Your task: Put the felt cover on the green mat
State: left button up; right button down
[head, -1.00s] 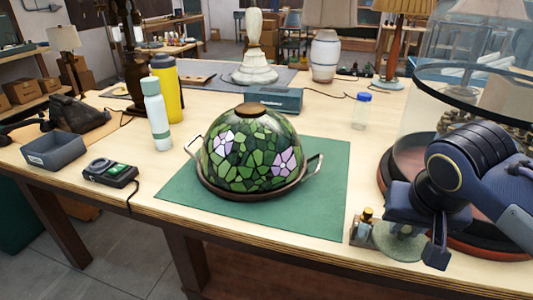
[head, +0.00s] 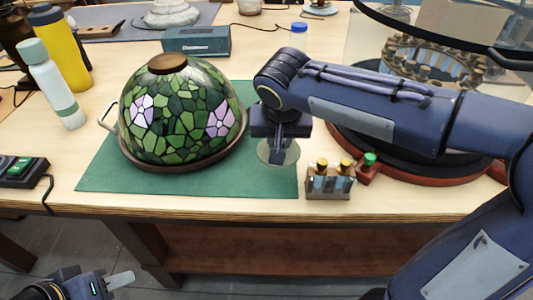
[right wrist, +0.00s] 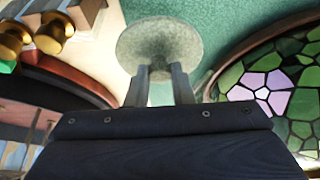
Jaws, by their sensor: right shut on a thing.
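The felt cover (head: 278,153), a thin round grey-green disc, is below my right gripper (head: 280,142) in the head view. In the right wrist view the felt cover (right wrist: 158,40) is at the tips of the two fingers of my right gripper (right wrist: 160,75), which are shut on it. It overlaps the right part of the green mat (head: 115,180) in the head view. I cannot tell whether it touches the mat. My left gripper (head: 115,281) is low at the bottom left, off the table's front edge, with one pale finger showing.
A stained-glass lampshade (head: 180,118) with side handles covers much of the mat, close left of the cover. A holder with small brass-topped parts (head: 330,183) stands right of the mat. A round red-rimmed base (head: 470,168) lies behind my right arm.

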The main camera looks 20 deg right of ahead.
aim_at(268, 151)
jog(key=f, duration=0.1)
jog(key=w+a, duration=0.1)
jog(key=f, duration=0.1)
jog(key=shift+w+a+f, duration=0.25)
jog(key=shift+a+f, duration=0.1)
jog(key=shift+w+a+f+b, duration=0.1)
jog(key=shift+f+b, duration=0.3)
jog(key=shift+f, duration=1.3)
jog(key=shift+f, duration=0.15)
jog(key=c, duration=1.3)
grip_release()
jog(key=shift+o, duration=0.2)
